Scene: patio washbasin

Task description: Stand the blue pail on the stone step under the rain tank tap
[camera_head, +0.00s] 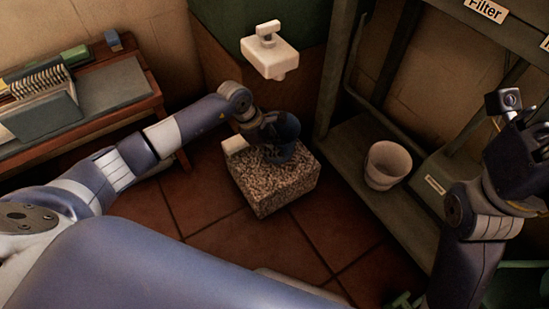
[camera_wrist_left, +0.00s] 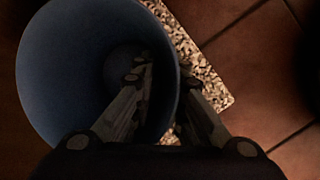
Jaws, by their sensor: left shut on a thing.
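The blue pail (camera_head: 288,132) is upright at the top of the speckled stone step (camera_head: 272,192), below the white tap (camera_head: 270,52). I cannot tell whether its base touches the stone. My left gripper (camera_head: 272,125) is shut on the pail's wall. In the left wrist view the pail (camera_wrist_left: 55,75) opens toward the camera, with one finger inside it and the other outside. Part of the step (camera_wrist_left: 212,88) shows beyond it. My right gripper (camera_head: 528,150) is at the right edge, away from the pail; its fingers are not clear.
A metal rack (camera_head: 375,205) stands right of the step, with a whitish pot (camera_head: 387,165) on its low shelf. A wooden bench (camera_head: 110,95) with a dish rack is at the left. Tiled floor (camera_head: 320,235) in front of the step is clear.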

